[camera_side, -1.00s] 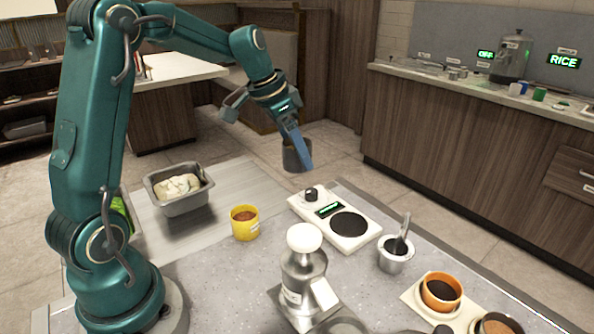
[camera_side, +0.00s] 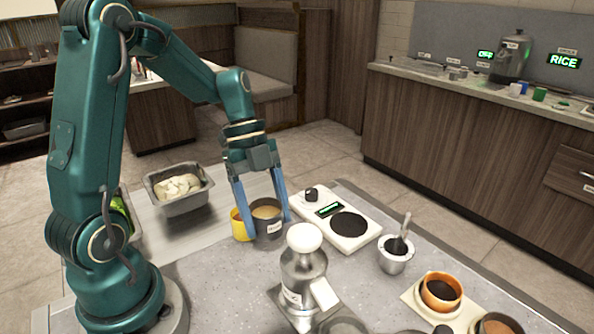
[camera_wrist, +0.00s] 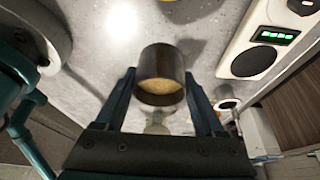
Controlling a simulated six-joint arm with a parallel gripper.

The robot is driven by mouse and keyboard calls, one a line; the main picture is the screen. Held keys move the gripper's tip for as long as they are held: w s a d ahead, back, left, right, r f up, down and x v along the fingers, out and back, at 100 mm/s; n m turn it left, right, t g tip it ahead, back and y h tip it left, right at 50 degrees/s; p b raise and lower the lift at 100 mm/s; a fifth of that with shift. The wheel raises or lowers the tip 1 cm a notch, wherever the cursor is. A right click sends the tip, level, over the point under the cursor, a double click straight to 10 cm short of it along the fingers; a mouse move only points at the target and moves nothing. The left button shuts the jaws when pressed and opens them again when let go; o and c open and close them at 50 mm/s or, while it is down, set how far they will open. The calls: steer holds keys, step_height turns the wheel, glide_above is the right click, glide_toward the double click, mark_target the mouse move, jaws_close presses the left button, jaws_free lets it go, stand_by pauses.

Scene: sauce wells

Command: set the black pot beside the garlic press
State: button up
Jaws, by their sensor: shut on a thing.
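The black pot (camera_side: 268,229), dark grey with a white label and tan sauce inside, is upright between the fingers of my gripper (camera_side: 266,219). My gripper is shut on it. The pot is low over the counter, just right of the yellow pot and partly covering it; I cannot tell whether it touches the counter. In the wrist view the black pot (camera_wrist: 162,68) sits between both fingers. A metal device with a round white top (camera_side: 303,270) stands in front and to the right of the pot; I cannot tell whether it is the garlic press.
The yellow pot (camera_side: 238,228) stands close on the left. A white hot plate (camera_side: 330,229) with a black disc is on the right. Farther right are a metal cup (camera_side: 394,263) with a utensil and an orange pot (camera_side: 440,305). A metal bin (camera_side: 184,204) stands at the back left.

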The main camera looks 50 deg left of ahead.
steer(key=shift+a+f, duration=0.1)
steer(key=shift+f, duration=3.05)
steer(key=shift+f, duration=0.5)
steer(key=o, duration=1.5)
steer(key=shift+r, duration=4)
